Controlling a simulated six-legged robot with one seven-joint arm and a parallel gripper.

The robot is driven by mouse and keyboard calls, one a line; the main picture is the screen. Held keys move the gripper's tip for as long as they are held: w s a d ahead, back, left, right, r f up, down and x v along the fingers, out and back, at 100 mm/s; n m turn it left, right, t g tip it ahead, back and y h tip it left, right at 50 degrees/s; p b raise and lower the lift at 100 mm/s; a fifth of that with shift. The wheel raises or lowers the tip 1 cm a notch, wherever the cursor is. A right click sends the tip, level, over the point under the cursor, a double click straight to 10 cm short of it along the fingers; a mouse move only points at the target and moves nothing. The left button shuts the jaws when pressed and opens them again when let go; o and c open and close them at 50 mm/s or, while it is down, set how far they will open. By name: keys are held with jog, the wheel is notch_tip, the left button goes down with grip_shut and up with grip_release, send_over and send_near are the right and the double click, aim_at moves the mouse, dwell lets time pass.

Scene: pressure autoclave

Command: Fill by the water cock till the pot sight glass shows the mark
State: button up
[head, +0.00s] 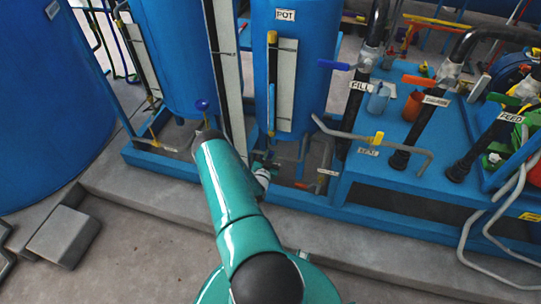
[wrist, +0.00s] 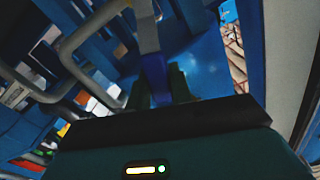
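The blue pot (head: 314,60), labelled POT, stands upright at the centre of the head view. Its sight glass (head: 272,80), a narrow tube with a yellow top, runs beside a pale scale board; I cannot make out the level or mark. A blue lever (head: 333,65) sits on the black pipe near the FILL label (head: 360,86). My gripper (wrist: 163,86) shows in the wrist view, its dark fingers either side of a blue handle (wrist: 154,68) below a grey pipe. I cannot tell whether they touch it. In the head view my gripper is mostly hidden behind my teal arm.
A bent grey rail (head: 350,134) with a yellow handle lies right of the pot. Black pipes and loose coloured vessels crowd the blue plinth (head: 270,195). A large blue tank (head: 45,100) stands at the left. The concrete floor in front is partly clear, with a grey block (head: 63,236).

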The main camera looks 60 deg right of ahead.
grip_shut()
jog(key=shift+w+r+n, duration=0.15)
jog(key=shift+w+n, duration=0.4)
jog(key=shift+n, duration=0.15)
jog(key=o, duration=0.7)
grip_release()
jog(key=shift+c, duration=0.2)
jog(key=shift+a, duration=0.1)
jog(key=s+a, duration=0.2)
jog(key=a, duration=1.1)
jog(key=shift+a, duration=0.3)
